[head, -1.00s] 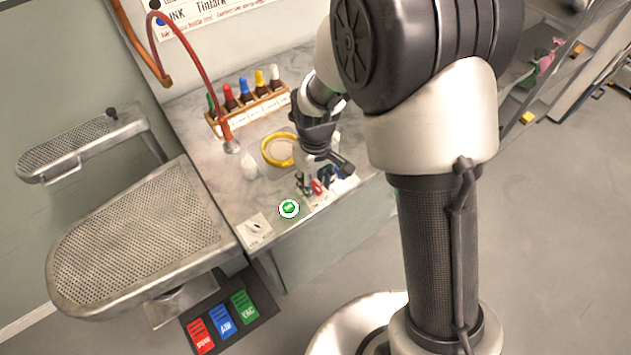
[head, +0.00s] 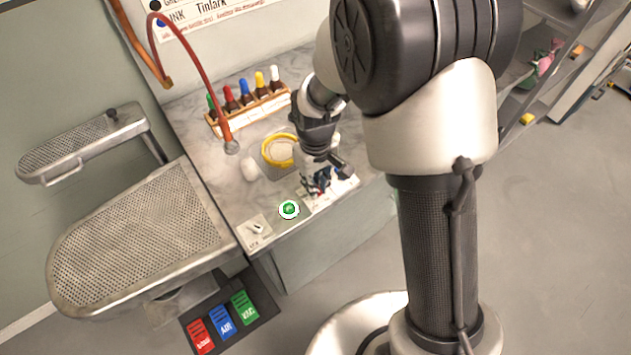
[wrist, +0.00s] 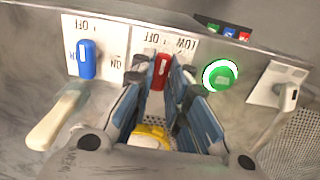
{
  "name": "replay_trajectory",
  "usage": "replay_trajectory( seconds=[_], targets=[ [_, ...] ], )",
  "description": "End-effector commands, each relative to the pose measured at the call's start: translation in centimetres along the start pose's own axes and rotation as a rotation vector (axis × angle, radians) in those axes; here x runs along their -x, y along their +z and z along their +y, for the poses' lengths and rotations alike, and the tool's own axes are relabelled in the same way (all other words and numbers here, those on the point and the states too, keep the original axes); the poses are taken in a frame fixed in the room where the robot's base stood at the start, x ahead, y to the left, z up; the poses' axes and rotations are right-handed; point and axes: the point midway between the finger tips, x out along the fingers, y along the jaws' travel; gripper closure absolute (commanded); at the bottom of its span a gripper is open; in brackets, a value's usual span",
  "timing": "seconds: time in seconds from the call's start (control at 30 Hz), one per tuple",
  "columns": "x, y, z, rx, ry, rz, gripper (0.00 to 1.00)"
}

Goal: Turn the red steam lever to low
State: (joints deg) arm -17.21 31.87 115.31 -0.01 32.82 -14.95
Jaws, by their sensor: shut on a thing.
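The red steam lever (wrist: 161,72) stands on a white plate (wrist: 176,44) between my fingertips in the wrist view. Its white mark points up the picture, towards the upside-down OFF label; LOW is printed to the right of OFF. My gripper (wrist: 163,76) is shut on the red lever, with one finger on each side of it. In the head view my gripper (head: 319,181) is down at the front edge of the counter and hides the lever.
A blue lever (wrist: 87,60) is left of the red one in the wrist view; a green button (wrist: 220,75) is close on the right. A white switch (head: 256,229), a yellow-rimmed dish (head: 279,150) and a bottle rack (head: 250,108) are on the counter. Perforated boards (head: 140,240) stand left.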

Motion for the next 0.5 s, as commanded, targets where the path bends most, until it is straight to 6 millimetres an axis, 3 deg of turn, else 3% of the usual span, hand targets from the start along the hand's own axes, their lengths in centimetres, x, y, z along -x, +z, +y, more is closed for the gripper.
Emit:
replay_trajectory(
  seconds=[0.5],
  targets=[
    [0.13, 0.01, 0.00, -0.363, 0.000, 0.000, 1.00]
  ],
)
